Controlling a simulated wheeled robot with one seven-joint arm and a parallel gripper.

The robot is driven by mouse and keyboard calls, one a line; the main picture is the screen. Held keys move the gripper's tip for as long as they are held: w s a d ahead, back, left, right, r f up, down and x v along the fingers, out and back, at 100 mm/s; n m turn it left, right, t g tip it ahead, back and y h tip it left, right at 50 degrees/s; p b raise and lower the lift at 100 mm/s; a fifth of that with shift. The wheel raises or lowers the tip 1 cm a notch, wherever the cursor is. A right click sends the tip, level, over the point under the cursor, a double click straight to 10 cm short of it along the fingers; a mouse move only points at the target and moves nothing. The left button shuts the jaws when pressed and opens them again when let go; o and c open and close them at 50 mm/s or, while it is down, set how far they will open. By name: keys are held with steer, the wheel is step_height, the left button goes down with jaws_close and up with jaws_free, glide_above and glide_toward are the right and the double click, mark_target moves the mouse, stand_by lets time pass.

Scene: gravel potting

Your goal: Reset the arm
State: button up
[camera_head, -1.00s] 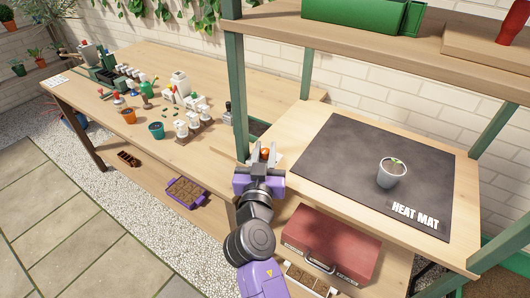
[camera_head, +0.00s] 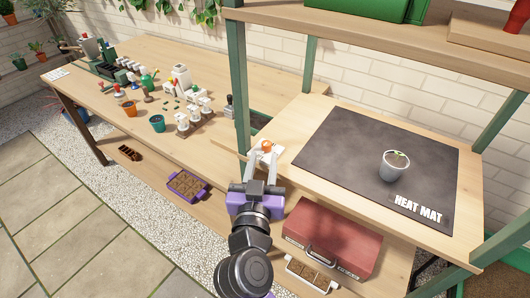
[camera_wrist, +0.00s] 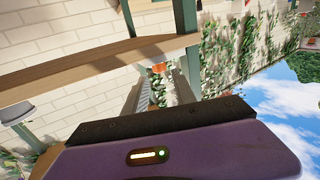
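My gripper (camera_head: 261,158) points up and away over the front edge of the bench in the head view. Its two pale fingers are apart, and I see nothing held between them. The open fingers also show in the wrist view (camera_wrist: 162,88), with a brick wall and green leaves beyond. A white device with an orange knob (camera_head: 266,146) shows just past the fingertips; I cannot tell how far apart they are.
A green shelf post (camera_head: 239,95) stands close behind my gripper. A red case (camera_head: 332,236) and a seed tray (camera_head: 312,272) are on the lower shelf. Pots, bottles and a purple-rimmed tray (camera_head: 187,186) are on the left. Paving and gravel lie in front.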

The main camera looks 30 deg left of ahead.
steer(key=shift+s+d, duration=0.2)
steer(key=shift+s, duration=0.3)
steer(key=shift+a, duration=0.1)
steer(key=s+a+r+n+y, duration=0.1)
steer(key=s+r+n+y, duration=0.2)
steer(key=s+d+f+m, duration=0.1)
steer(key=s+d+f, duration=0.2)
steer(key=s+d, duration=0.35)
steer(key=s+d+f+h, duration=0.1)
steer(key=s+d+f, duration=0.15)
steer(key=d, duration=0.75)
steer(key=s+d+f+m, duration=0.1)
steer(key=s+d+f, duration=0.1)
steer(key=s+d, duration=0.5)
steer(key=s+d+f+m+g+h, duration=0.2)
steer(key=s+d+m+h, duration=0.3)
steer(key=s+d, duration=1)
steer(key=d+h, duration=0.3)
steer(key=d, duration=0.1)
steer(key=shift+s+m, duration=0.3)
steer(key=shift+s, duration=0.1)
